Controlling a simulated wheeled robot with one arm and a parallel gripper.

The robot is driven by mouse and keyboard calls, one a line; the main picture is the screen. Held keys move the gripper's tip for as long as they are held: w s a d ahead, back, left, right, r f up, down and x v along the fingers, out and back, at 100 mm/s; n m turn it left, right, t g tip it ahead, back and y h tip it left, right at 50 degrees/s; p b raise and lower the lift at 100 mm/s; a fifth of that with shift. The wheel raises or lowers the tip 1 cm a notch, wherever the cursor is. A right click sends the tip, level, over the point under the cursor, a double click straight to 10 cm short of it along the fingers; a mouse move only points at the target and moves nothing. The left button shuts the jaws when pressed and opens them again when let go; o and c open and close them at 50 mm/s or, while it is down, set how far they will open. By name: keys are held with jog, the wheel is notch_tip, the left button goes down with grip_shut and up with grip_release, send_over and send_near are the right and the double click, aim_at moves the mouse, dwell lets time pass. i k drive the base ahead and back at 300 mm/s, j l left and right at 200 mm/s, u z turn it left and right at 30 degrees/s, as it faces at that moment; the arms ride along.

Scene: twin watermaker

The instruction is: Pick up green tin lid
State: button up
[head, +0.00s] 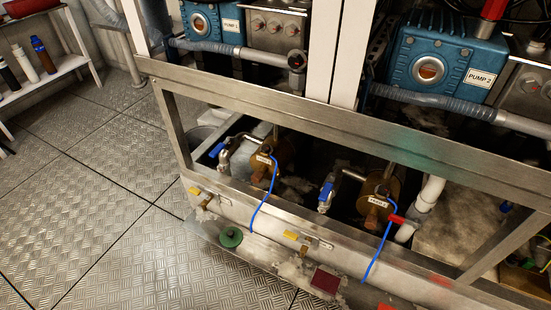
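A round green lid (231,237) lies on the pale low ledge (262,250) at the foot of the metal frame, left of the middle of the head view. It looks flat, with a small raised middle. Nothing covers it. My gripper does not show in this view.
A steel frame (300,117) with blue pumps (430,65) stands above the ledge. A dark red square (325,281) lies to the right of the lid. Blue thin hoses (258,212) hang near it. Patterned metal floor (110,220) is clear at left; a white shelf (45,78) with bottles stands behind.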

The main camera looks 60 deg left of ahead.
aim_at(231, 236)
jog(key=u, duration=2.6)
jog(key=k+z, duration=0.1)
jog(key=z, duration=2.1)
jog(key=k+j+u, duration=0.1)
jog(key=j+u, duration=1.05)
jog(key=l, duration=0.1)
